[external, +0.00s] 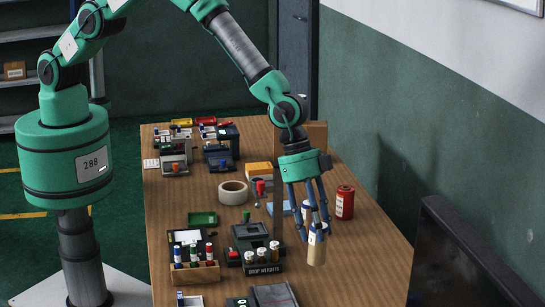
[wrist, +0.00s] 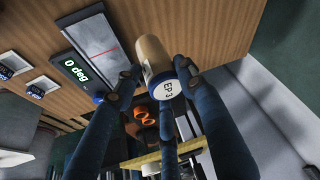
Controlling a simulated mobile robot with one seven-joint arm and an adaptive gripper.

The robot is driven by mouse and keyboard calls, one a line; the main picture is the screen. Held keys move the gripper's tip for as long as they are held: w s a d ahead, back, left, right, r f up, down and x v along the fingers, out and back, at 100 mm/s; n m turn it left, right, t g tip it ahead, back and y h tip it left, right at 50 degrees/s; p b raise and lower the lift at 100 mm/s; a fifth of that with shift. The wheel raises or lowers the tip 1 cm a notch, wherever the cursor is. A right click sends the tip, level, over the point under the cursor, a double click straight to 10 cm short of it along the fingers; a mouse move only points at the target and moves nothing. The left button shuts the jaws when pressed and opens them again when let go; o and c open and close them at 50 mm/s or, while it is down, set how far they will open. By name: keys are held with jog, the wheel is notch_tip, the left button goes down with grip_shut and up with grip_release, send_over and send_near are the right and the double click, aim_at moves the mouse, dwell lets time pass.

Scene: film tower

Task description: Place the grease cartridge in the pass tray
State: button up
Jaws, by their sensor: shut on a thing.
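A tan cylindrical cartridge (external: 317,251) is held by my gripper (external: 318,222) above the right side of the wooden table. In the wrist view, the fingers of my gripper (wrist: 158,84) close around the cartridge (wrist: 152,54), near its white end marked "EP 3" (wrist: 167,90). The cartridge looks roughly upright in the external view. I cannot tell for certain which item is the pass tray. A small green tray (external: 203,219) lies on the table to the left of my gripper.
A red can (external: 345,202) stands just behind and right of my gripper. A rack of small bottles (external: 262,262) and a grey device with a green display (wrist: 92,57) are nearby. A tape roll (external: 233,193) lies farther back. The table's right front is clear.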

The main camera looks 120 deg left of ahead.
jog(key=s+n+y, duration=0.1)
jog(key=s+n, duration=0.2)
jog(key=s, duration=1.7)
jog(key=s+a+f+n+y, duration=0.1)
jog(key=s+a+n, duration=0.2)
jog(key=s, duration=1.1)
jog(key=s+a+f+n+g+y, duration=0.1)
jog(key=s+a+n, duration=0.3)
jog(key=s, duration=1.1)
jog(key=s+a+f+n+y, duration=0.2)
jog(key=s+a+n, duration=0.2)
jog(key=s, duration=1)
jog(key=shift+s+f+n+g+y, duration=0.3)
jog(key=shift+s+g+y, duration=0.1)
jog(key=shift+w, duration=0.1)
jog(key=w+a+f+p, duration=0.1)
jog(key=w+a, duration=0.3)
jog(key=w, duration=1.1)
jog(key=shift+w+a+f, duration=0.15)
jog(key=shift+a+f, duration=0.05)
jog(key=shift+f, duration=0.05)
jog(key=shift+f+b, duration=0.5)
jog(key=shift+f, duration=1.25)
